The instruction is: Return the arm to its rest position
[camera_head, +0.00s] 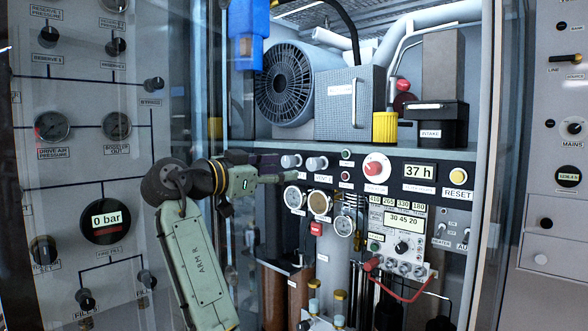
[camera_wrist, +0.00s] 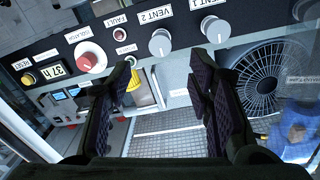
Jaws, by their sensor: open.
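My arm (camera_head: 196,262), a pale green link marked ARM R, rises from the bottom of the head view and bends right at a dark joint. My gripper (camera_head: 272,167) points right, close in front of the left end of the black control strip. In the wrist view my gripper (camera_wrist: 162,72) has its two dark ribbed fingers spread wide, with nothing between them. Beyond the fingers, that view shows the vent knobs (camera_wrist: 160,42), a red knob (camera_wrist: 91,57) and the lit 37 h display (camera_wrist: 57,69), turned upside down. I cannot tell the exact gap to the panel.
A grey fan housing (camera_head: 285,85) and a ribbed box (camera_head: 350,102) stand on the shelf above. A blue part (camera_head: 248,35) hangs above the gripper. A gauge panel (camera_head: 85,130) stands left, with glass and frame edges between.

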